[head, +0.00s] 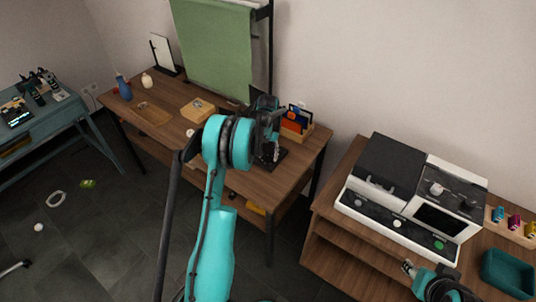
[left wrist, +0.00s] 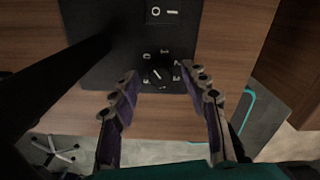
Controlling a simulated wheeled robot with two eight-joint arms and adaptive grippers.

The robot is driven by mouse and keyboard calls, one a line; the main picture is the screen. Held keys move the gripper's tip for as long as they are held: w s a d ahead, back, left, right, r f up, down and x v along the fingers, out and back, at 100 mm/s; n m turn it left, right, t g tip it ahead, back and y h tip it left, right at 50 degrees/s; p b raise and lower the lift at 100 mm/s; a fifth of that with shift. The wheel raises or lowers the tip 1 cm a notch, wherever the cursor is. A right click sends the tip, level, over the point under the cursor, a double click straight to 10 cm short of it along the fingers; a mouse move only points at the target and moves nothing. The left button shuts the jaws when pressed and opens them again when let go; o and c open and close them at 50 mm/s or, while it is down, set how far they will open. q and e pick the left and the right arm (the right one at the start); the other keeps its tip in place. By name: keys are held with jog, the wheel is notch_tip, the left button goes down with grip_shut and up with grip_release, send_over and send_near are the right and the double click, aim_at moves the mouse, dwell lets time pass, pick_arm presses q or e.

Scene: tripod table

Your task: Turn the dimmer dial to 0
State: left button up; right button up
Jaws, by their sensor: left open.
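The dimmer dial (left wrist: 158,75) is a small round black knob with a white pointer line, ringed by white marks too small to read. It sits on a black panel (left wrist: 100,62) in the left wrist view. The pointer line looks slanted. My left gripper (left wrist: 162,84) is open, its two fingers apart on either side of the dial, with no clear contact. In the head view, my left arm and gripper cover much of the black device (head: 272,158) on the middle table, and the dial cannot be made out. My right gripper (head: 408,267) is low at the right, its jaws unclear.
A rocker switch (left wrist: 165,12) is above the dial on the panel. A black-and-white machine (head: 400,195) stands on the right table, close to my right arm.

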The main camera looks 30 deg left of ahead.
aim_at(268, 156)
pick_arm(q)
notch_tip(268, 156, up, 12)
jog(key=shift+f, duration=0.15)
dwell(0.4)
